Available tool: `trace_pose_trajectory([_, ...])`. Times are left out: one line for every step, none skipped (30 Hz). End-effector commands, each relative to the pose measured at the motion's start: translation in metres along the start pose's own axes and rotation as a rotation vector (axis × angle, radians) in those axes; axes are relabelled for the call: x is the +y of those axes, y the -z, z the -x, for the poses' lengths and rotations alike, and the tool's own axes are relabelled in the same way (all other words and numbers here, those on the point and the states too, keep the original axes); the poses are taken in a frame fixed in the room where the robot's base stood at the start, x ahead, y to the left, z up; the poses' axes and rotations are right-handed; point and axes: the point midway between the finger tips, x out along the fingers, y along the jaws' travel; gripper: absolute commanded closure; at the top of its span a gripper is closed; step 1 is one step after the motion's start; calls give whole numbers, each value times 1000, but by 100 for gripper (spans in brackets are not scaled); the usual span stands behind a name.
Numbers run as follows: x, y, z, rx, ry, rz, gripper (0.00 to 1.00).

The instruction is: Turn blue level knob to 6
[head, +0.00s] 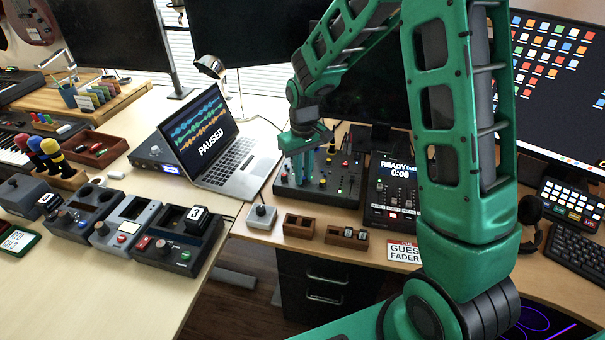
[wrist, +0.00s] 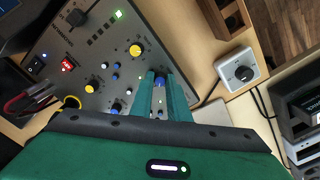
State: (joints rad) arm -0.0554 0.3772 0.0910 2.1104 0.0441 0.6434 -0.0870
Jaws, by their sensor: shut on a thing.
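My gripper (head: 303,158) reaches down onto the grey control panel (head: 340,190) on the right-hand desk. In the wrist view, my gripper (wrist: 160,78) has its two green fingers close together around a small blue knob (wrist: 160,81), mostly hidden between the fingertips. The display's value and the blue knob's setting are too small to read.
A laptop (head: 221,140) showing PAUSED stands left of the panel. A mixer (head: 392,190) reading READY stands to its right. A small box with a round knob (head: 262,216) and two wooden trays (head: 300,226) (head: 347,236) sit in front. My arm hides part of the desk.

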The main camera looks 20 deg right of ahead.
Motion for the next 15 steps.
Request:
trace_pose_trajectory([1, 2, 1, 5, -1, -43, 100])
trace_pose_trajectory([1, 2, 1, 5, -1, -72, 100])
trace_pose_trajectory([1, 2, 1, 5, -1, -110, 100])
trace_pose_trajectory([1, 2, 1, 5, -1, -139, 100])
trace_pose_trajectory([1, 2, 1, 5, -1, -167, 100])
trace_pose_trajectory([1, 2, 1, 5, -1, -205, 100])
trace_pose_trajectory([1, 2, 1, 5, -1, -234, 100])
trace_pose_trajectory([1, 2, 1, 5, 0, -262, 100])
trace_pose_trajectory([1, 2, 1, 6, 0, -300, 100])
trace_pose_trajectory([1, 2, 1, 6, 0, -328, 100])
trace_pose_trajectory([1, 2, 1, 6, 0, -357, 100])
trace_pose_trajectory([1, 2, 1, 6, 0, -395, 100])
trace_pose_trajectory([0, 2, 1, 6, 0, -423, 100])
trace_pose_trajectory([0, 2, 1, 6, 0, -451, 100])
trace_pose_trajectory([0, 2, 1, 6, 1, -490, 100])
